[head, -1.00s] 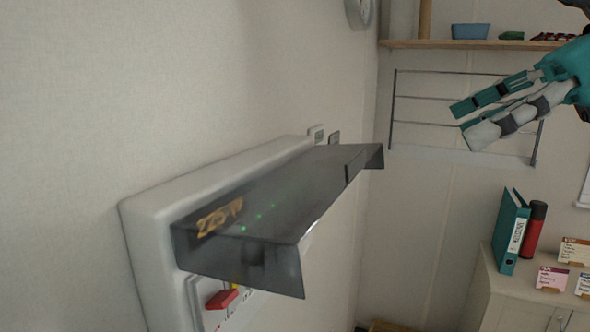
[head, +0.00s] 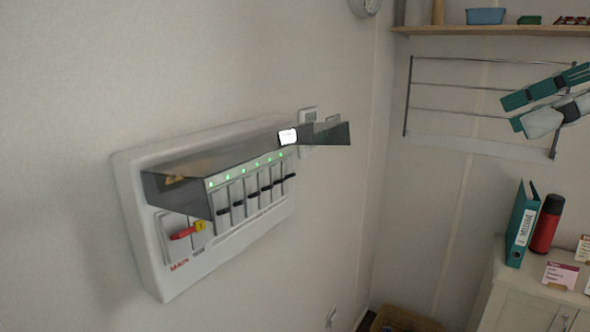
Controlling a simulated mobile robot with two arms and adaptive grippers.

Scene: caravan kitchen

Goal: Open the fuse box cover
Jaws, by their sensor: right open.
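The fuse box (head: 150,248) is a white unit on the wall at the left of the head view. Its smoky transparent cover (head: 190,180) is swung up and sticks out from the box. Below it show a row of black-levered breakers (head: 240,200) with green lights, and a red main switch (head: 182,233). My right gripper (head: 508,112) is at the upper right, well away from the box and cover. Its fingers are apart, with nothing seen between them. My left gripper is out of view.
A wire rack (head: 455,88) hangs on the far wall behind my right gripper, under a wooden shelf (head: 480,30). A cabinet (head: 510,290) at lower right carries a teal binder (head: 520,225) and a red bottle (head: 545,222). Space before the fuse box is clear.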

